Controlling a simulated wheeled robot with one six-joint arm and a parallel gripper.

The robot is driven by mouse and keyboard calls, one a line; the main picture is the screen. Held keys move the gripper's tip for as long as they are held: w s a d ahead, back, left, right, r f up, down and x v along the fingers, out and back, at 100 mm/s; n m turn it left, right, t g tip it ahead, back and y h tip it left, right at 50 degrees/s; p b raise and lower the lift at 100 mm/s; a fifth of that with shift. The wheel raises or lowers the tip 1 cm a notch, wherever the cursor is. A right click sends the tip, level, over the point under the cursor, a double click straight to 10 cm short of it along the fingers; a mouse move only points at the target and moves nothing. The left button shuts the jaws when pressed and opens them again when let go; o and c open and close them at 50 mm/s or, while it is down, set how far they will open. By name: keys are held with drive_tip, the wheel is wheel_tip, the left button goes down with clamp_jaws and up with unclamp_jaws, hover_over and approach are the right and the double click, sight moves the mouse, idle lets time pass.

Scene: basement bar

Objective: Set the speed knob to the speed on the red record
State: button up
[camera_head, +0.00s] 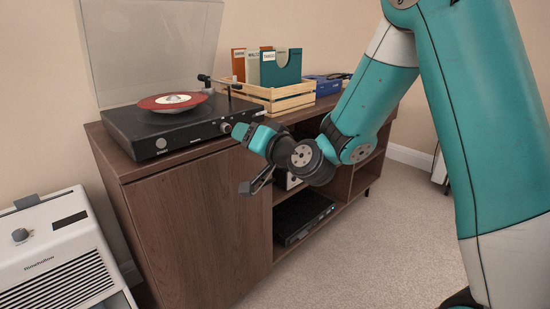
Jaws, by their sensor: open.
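The red record (172,101) lies flat on the black turntable (135,125), whose clear lid stands raised behind it. The record has a pale label, and its writing is too small to read. The turntable's front face has a round knob (225,127) at its right end and another round control (161,143) toward its left end. I cannot read their markings or tell which one sets the speed. My gripper (241,160) is open and empty in front of the cabinet, just right of and below the right knob. One finger is close to that knob; I cannot tell if they touch.
The turntable stands on a brown wooden cabinet (205,215). A wooden crate (285,97) with record sleeves stands right of it, with a blue item (325,86) beyond. A black device (303,217) sits on an open shelf. A white heater-like unit (65,255) stands at lower left.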

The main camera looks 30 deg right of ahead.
drive_tip(key=b+v, duration=0.9)
drive_tip(key=b, duration=0.1)
drive_tip(key=shift+s, duration=0.25)
drive_tip(key=s+a+f+n+g+y+p, duration=0.2)
drive_tip(key=s+a+f+n+g, duration=0.5)
drive_tip(key=s+a+g, duration=0.35)
drive_tip(key=s+d+f+n+g+h+p, duration=0.1)
drive_tip(key=s+n+g, duration=0.15)
drive_tip(key=s, duration=0.35)
drive_tip(key=s+f+n+g+h, duration=0.2)
drive_tip(key=s+g, duration=0.2)
drive_tip(key=s, duration=0.3)
wheel_tip(320, 180, up, 38)
drive_tip(key=p, duration=3.8)
drive_tip(key=shift+w, duration=0.4)
